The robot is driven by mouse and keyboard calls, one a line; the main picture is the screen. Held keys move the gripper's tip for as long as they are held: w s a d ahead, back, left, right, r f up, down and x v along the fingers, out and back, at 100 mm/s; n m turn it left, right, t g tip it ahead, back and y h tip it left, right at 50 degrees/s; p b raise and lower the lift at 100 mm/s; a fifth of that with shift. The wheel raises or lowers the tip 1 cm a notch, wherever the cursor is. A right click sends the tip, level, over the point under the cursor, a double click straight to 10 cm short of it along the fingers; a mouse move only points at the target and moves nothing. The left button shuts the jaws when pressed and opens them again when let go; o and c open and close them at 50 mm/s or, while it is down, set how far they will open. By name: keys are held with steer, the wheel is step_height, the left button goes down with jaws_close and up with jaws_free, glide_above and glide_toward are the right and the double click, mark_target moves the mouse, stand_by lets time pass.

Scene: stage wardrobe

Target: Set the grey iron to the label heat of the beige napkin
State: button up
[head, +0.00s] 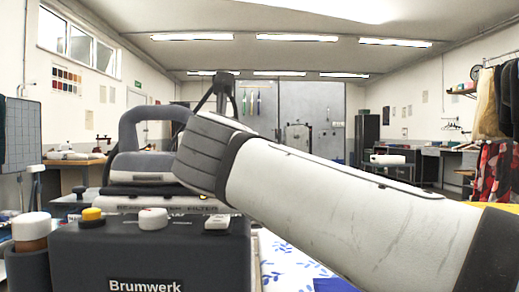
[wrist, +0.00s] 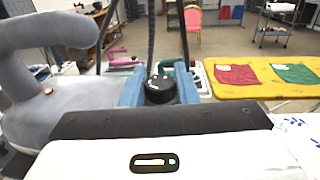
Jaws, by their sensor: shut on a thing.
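The grey iron (head: 143,163), with a looped handle, sits above the dark Brumwerk unit in the head view. In the wrist view the iron (wrist: 62,112) fills the left side, with a small orange spot on it. My gripper (wrist: 160,87) has its blue fingers on both sides of a round black dial (wrist: 159,92) with small pale marks on top, and is shut on it. The dial is right of the iron's grey body; their join is hidden. In the head view my arm hides the fingers and the dial. I see no beige napkin.
The Brumwerk unit (head: 140,255) carries a yellow-topped knob (head: 92,214), a white knob (head: 153,219) and a white switch (head: 217,223). A yellow board (wrist: 263,86) bears a red cloth (wrist: 237,77) and a green cloth (wrist: 296,73). Dark cords rise near the dial.

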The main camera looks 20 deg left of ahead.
steer(key=shift+f+h, duration=0.1)
steer(key=shift+h, duration=0.2)
steer(key=o, duration=1)
steer(key=shift+c, duration=0.2)
steer(key=p+v, duration=0.1)
steer(key=v, duration=0.6)
steer(key=shift+s, duration=0.1)
steer(key=shift+s+d, duration=0.2)
steer(key=shift+s, duration=0.1)
steer(key=shift+p, duration=0.3)
